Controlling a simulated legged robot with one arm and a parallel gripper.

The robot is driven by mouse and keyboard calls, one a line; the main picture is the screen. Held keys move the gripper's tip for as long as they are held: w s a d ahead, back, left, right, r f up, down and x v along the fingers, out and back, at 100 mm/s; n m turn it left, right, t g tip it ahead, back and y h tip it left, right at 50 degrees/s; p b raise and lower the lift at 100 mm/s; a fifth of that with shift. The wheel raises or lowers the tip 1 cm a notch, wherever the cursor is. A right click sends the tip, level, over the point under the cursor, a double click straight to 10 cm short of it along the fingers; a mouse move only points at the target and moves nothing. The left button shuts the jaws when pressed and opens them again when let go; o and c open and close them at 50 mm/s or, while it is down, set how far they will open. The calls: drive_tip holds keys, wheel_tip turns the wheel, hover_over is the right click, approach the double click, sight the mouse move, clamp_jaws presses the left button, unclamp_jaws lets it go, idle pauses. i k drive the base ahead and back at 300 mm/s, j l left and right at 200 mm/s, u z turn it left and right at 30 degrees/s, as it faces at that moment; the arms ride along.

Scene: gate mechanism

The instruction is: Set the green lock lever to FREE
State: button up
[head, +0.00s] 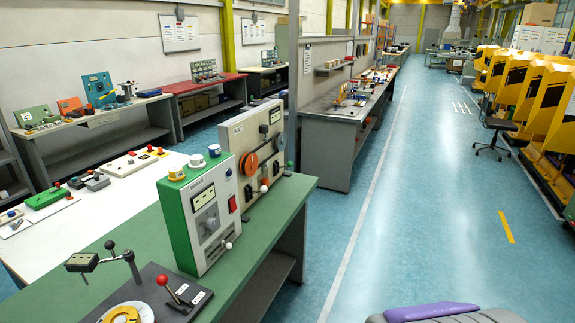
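No green lock lever can be made out in the head view. A dark base plate (152,272) at the bottom left edge of the green bench carries a yellow disc (122,315), cut off by the frame edge. A lever with a red ball knob (162,280) stands on this plate beside small white labels (181,289), too small to read. A post with black knobs and a small box (82,262) stands at its back left.
The green bench (265,235) holds a green and white control box (200,215) and a beige panel with an orange wheel (251,163). A white table (120,200) lies left.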

sight(289, 164)
drive_tip(key=i+l, duration=0.1)
drive_tip(key=i, duration=0.5)
drive_tip(key=i+u, duration=0.1)
drive_tip(key=i, duration=0.5)
drive_tip(key=i+l, duration=0.2)
drive_tip(key=i, duration=0.35)
drive_tip(key=i+l+u, duration=0.1)
drive_tip(key=i, duration=0.5)
